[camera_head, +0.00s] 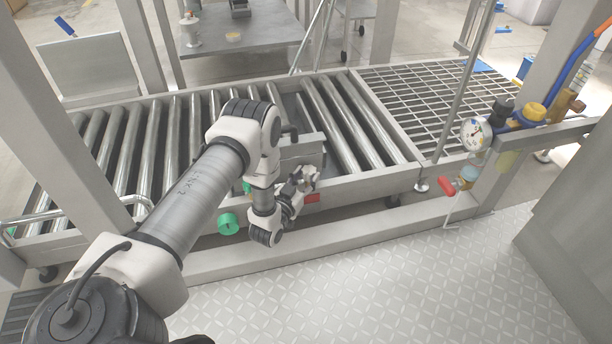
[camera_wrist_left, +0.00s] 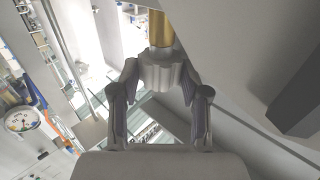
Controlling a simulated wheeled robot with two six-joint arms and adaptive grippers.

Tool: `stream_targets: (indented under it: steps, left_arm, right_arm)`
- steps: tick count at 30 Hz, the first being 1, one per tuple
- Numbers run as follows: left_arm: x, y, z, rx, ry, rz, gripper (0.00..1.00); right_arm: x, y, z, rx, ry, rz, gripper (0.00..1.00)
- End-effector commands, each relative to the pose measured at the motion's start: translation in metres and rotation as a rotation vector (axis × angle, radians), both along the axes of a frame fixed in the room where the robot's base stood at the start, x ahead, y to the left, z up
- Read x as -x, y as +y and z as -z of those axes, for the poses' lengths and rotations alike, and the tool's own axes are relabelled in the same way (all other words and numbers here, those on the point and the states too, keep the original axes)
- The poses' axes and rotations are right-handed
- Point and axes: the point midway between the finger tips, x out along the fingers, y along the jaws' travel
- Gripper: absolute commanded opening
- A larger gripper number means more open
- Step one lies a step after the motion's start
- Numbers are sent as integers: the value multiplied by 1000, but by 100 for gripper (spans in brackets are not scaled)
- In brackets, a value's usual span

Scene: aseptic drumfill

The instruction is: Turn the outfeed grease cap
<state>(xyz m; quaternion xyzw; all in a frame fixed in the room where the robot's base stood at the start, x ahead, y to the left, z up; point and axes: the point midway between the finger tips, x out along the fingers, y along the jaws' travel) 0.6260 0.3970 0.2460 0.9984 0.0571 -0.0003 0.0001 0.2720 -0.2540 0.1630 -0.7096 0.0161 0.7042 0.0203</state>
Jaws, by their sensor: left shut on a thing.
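The grease cap (camera_wrist_left: 163,77) is a grey, fluted knob below a brass stem (camera_wrist_left: 160,28) in the left wrist view. My left gripper (camera_wrist_left: 160,84) is shut on it, with one finger on each side of the fluted rim. In the head view my left gripper (camera_head: 300,184) is at the front side of the roller conveyor, near its middle. There the cap is small and mostly hidden by the fingers. My right gripper is in neither view.
The roller conveyor (camera_head: 345,125) runs behind the gripper, with a grating (camera_head: 425,100) to its right. A green round knob (camera_head: 228,223) is left of my wrist. A gauge (camera_head: 476,134) and a red-handled valve (camera_head: 448,188) stand right. The tread-plate floor (camera_head: 370,280) in front is clear.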

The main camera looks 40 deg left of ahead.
Motion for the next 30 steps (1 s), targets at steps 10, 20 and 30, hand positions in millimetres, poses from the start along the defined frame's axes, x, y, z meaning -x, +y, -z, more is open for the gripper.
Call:
stream_targets:
  steps: [10, 20, 30]
  left_arm:
    - [0, 0, 0, 0, -1, 0, 70]
    - [42, -5, 1, 2, 5, -1, 70]
    - [74, -9, 0, 0, -2, 0, 70]
  right_arm:
    - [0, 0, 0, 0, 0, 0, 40]
    - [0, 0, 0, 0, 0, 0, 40]
    - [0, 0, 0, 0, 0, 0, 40]
